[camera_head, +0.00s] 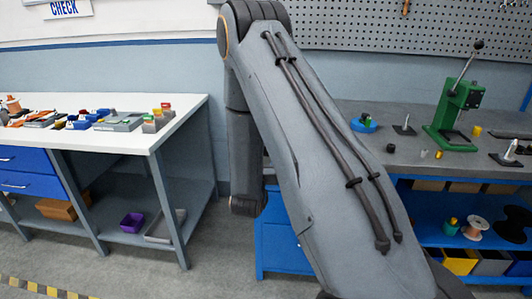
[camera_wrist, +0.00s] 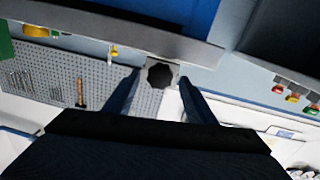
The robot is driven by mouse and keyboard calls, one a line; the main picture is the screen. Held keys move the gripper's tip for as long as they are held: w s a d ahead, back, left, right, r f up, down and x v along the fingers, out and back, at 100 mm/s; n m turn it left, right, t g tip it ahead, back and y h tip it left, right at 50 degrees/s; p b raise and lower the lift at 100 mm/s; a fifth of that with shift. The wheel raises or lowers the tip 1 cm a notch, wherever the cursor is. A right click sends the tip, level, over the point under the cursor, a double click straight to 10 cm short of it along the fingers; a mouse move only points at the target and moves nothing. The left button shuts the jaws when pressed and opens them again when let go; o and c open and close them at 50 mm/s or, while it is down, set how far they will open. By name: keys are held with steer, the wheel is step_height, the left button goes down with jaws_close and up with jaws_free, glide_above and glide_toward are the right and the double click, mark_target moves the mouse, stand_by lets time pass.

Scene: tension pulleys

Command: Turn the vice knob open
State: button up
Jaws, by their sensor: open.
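The black lobed knob (camera_wrist: 160,74) shows in the wrist view, set against a light grey block (camera_wrist: 174,72). My gripper (camera_wrist: 160,82) is open, with one dark blue finger to the left of the knob and one to the right. Gaps show between the knob and both fingers in this view. I cannot tell how far the fingertips are from the knob in depth. The body of the vice is not clear. In the head view my arm covers the middle, and neither the knob nor my gripper can be made out.
The grey workbench (camera_head: 425,160) at right carries a green lever press (camera_head: 455,115), a small blue-based item (camera_head: 364,124) and small stands. A white table (camera_head: 185,110) with parts stands at left. A pegboard (camera_wrist: 50,72) with a hammer (camera_wrist: 81,95) shows in the wrist view.

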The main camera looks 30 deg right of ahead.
steer(key=shift+w+d, duration=0.45)
steer(key=shift+w, duration=0.15)
steer(key=c, duration=1)
steer(key=shift+n+b, duration=0.35)
steer(key=shift+n, duration=1.95)
steer(key=o, duration=1)
steer(key=shift+s+a+f, duration=0.1)
steer(key=b+v, duration=0.2)
steer(key=v, duration=0.5)
steer(key=shift+s+a, duration=0.15)
steer(key=shift+s, duration=0.1)
